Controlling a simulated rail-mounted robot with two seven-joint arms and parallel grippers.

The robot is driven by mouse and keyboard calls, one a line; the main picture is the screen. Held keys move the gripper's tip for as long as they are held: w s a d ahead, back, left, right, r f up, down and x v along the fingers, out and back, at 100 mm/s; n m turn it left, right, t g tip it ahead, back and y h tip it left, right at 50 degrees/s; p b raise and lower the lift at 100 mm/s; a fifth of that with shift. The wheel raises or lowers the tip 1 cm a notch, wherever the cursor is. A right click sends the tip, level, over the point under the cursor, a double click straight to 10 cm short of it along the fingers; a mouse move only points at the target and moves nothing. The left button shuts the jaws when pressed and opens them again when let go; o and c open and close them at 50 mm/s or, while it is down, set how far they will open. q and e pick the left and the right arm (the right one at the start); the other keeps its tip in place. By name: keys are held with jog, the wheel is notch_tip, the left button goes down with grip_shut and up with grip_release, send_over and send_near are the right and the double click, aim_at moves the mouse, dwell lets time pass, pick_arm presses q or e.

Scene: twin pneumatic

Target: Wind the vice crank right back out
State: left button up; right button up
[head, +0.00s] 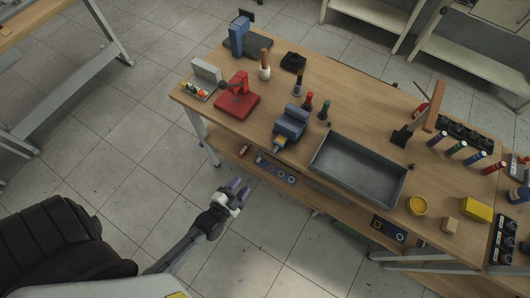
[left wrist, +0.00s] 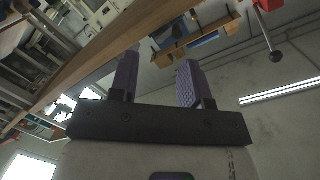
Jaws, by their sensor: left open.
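The blue-grey vice (head: 290,124) sits at the front edge of the wooden bench. A small yellow-orange part (head: 280,143) shows at its front end; I cannot clearly make out the crank's shape there. My left gripper (head: 240,188) is open and empty, in front of and below the bench edge, left of the vice and apart from it. The left wrist view shows its two purple fingers (left wrist: 157,80) spread with nothing between them. A red part with a thin bar and black ball knob (left wrist: 275,57) shows at that view's upper right; I cannot tell what it belongs to. My right gripper is not in view.
A grey tray (head: 358,170) lies right of the vice. A lower shelf (head: 277,172) juts below the bench front. The floor around my gripper is clear.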

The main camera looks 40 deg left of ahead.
aim_at(259, 152)
pick_arm(q)
jog(key=w, duration=0.4)
jog(key=w+a+r+m+t, duration=0.1)
jog(key=w, duration=0.4)
jog(key=w+a+r+m, duration=0.1)
jog(key=w, duration=0.3)
jog(key=shift+w+a+y+b, duration=0.25)
jog(key=shift+w+y+b, duration=0.05)
jog(key=shift+w+b, duration=0.1)
jog(key=shift+r, duration=0.15)
jog(key=c, duration=0.8)
